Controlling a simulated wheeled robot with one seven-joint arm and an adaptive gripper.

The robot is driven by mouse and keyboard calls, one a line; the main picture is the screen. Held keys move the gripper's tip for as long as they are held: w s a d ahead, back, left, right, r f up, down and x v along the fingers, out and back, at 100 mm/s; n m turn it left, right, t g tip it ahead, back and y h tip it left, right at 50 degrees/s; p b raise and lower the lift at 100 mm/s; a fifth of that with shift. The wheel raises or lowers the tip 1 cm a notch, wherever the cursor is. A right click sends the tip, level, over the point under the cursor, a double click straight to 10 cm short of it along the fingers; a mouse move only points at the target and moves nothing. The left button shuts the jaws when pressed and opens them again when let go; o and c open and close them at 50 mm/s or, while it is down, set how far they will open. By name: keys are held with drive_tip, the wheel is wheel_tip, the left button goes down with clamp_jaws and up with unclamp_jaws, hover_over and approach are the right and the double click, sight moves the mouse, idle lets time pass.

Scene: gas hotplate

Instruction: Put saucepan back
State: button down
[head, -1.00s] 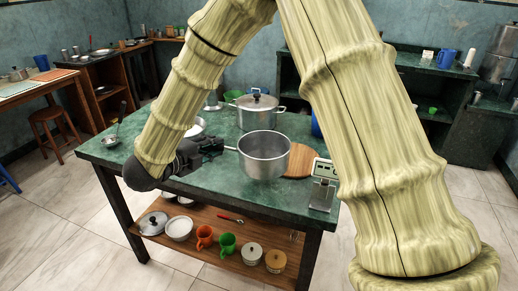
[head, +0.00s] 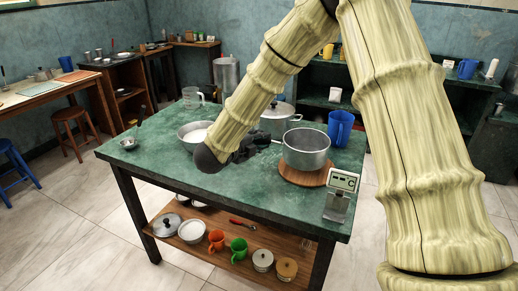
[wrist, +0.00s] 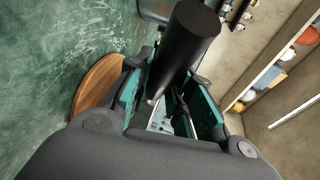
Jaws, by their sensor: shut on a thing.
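The silver saucepan (head: 306,152) is upright over the round wooden board (head: 304,178) on the green table. Its base covers the board's middle; I cannot tell whether it touches the board or hangs just above it. My gripper (head: 264,143) is to the left of the saucepan, shut on its handle. In the wrist view the black handle (wrist: 188,45) lies between the fingers of my gripper (wrist: 172,108).
A lidded pot (head: 279,118) stands behind the saucepan and a blue pitcher (head: 340,128) behind it to the right. A scale (head: 340,192) stands at the front right corner. A wide bowl (head: 192,134) is left of my arm.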

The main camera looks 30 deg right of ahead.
drive_tip(key=shift+f, duration=1.6)
drive_tip(key=shift+f, duration=0.15)
drive_tip(key=c, duration=1.3)
unclamp_jaws()
drive_tip(key=shift+a, duration=0.1)
drive_tip(key=shift+o, duration=0.2)
drive_tip(key=v, duration=1.2)
drive_tip(key=shift+b, duration=0.3)
